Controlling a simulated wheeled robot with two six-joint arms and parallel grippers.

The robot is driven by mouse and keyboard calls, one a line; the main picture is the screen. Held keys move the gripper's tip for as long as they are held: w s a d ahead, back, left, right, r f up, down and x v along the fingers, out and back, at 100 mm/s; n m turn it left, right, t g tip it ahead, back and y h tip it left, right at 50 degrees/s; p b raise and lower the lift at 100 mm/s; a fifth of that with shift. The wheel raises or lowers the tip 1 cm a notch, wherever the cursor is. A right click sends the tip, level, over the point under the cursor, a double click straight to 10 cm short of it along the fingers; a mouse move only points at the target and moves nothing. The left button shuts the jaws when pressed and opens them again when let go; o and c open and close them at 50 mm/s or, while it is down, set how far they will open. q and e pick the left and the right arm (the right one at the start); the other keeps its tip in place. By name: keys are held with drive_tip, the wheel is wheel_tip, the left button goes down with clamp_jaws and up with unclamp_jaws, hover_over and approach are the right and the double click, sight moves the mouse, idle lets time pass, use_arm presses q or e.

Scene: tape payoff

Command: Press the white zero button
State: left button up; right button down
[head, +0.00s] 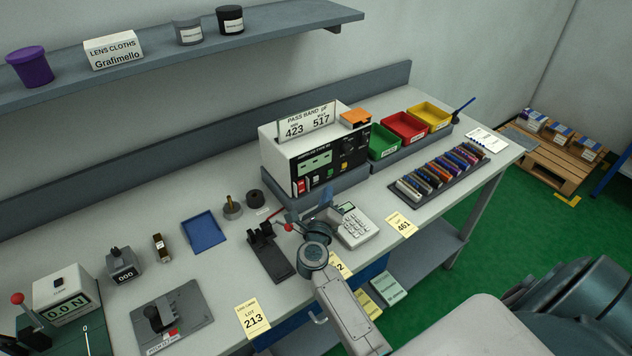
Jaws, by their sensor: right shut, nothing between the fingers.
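The white bench meter (285,155) with a black front panel stands at the middle of the bench, under a sign reading PASS BAND. Its panel has a lit display (315,162) and several small buttons, one of them red (301,187). Which is the white zero button is too small to tell. A second white box (62,292) with a 0.0 N display stands at the far left. My right gripper (326,198) is shut and empty, in front of the meter's lower panel and apart from it as far as I can tell. My left gripper is out of view.
A keypad device (352,226) lies just right of my right gripper, and a black stand (266,252) is to its left. Green (382,143), red (404,128) and yellow (430,117) bins stand behind right. A blue tray (203,231) lies left. A shelf (270,27) hangs above.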

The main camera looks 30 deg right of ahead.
sight(316, 179)
drive_tip(key=shift+w, duration=1.25)
drive_tip(key=shift+w, duration=0.1)
idle(1.1)
drive_tip(key=shift+w+a, duration=0.1)
drive_tip(key=shift+w, duration=0.2)
drive_tip(key=shift+w, duration=0.35)
idle(0.6)
drive_tip(key=shift+s, duration=0.8)
